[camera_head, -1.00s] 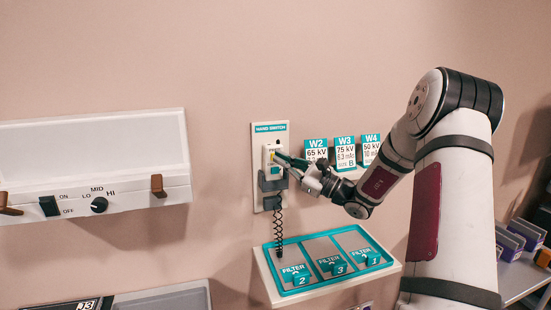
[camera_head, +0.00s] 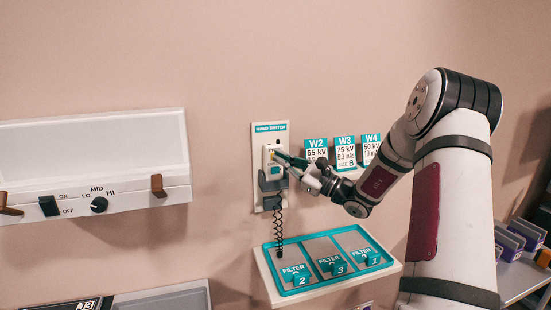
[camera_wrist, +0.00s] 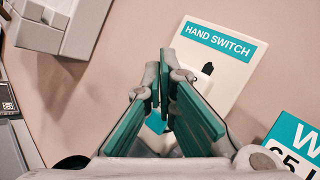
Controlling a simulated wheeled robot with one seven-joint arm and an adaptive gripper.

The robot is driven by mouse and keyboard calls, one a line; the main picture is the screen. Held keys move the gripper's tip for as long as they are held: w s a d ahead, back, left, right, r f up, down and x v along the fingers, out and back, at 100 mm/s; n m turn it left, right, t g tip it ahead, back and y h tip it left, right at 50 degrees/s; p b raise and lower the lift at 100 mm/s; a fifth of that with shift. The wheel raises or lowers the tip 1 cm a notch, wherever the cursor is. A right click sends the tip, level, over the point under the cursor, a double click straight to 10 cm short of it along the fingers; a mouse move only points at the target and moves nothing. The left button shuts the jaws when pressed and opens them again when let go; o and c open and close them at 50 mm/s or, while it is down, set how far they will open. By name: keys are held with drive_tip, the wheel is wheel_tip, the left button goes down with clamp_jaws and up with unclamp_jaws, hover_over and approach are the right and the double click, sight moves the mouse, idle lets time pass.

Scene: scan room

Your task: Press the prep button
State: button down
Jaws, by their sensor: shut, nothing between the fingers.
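The hand switch (camera_head: 269,158) is a small white unit in a dark holder on a white wall plate labelled HAND SWITCH (camera_wrist: 219,41). A teal button shows low on its face, and a small yellowish spot shows higher up, beside my fingertips. The lettering by the buttons is too small to read, and my fingers partly hide the upper face. My gripper (camera_head: 279,155) is shut and empty, its teal-padded fingers reaching in from the right at the upper part of the switch. In the wrist view my fingers (camera_wrist: 161,80) cover most of the switch. I cannot tell whether the tips touch it.
A coiled black cord (camera_head: 279,230) hangs below the holder. A teal-rimmed filter tray (camera_head: 308,240) with numbered filters sits underneath. Cards W2 (camera_head: 316,149), W3 and W4 are on the wall to the right, behind my arm. A white panel with knobs (camera_head: 99,205) is at left.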

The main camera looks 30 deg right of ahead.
drive_tip(key=shift+w, duration=0.25)
drive_tip(key=shift+w+d, duration=0.15)
drive_tip(key=shift+w, duration=0.25)
idle(0.7)
drive_tip(key=shift+s, duration=0.15)
drive_tip(key=shift+s+a+p, duration=0.2)
drive_tip(key=shift+s+p, duration=0.2)
drive_tip(key=shift+s, duration=0.3)
drive_tip(key=s+p, duration=0.1)
drive_tip(key=s, duration=0.1)
drive_tip(key=s+a+p, duration=0.1)
drive_tip(key=s+p, duration=0.1)
drive_tip(key=shift+s+a, duration=0.2)
drive_tip(key=shift+s, duration=0.2)
idle(0.8)
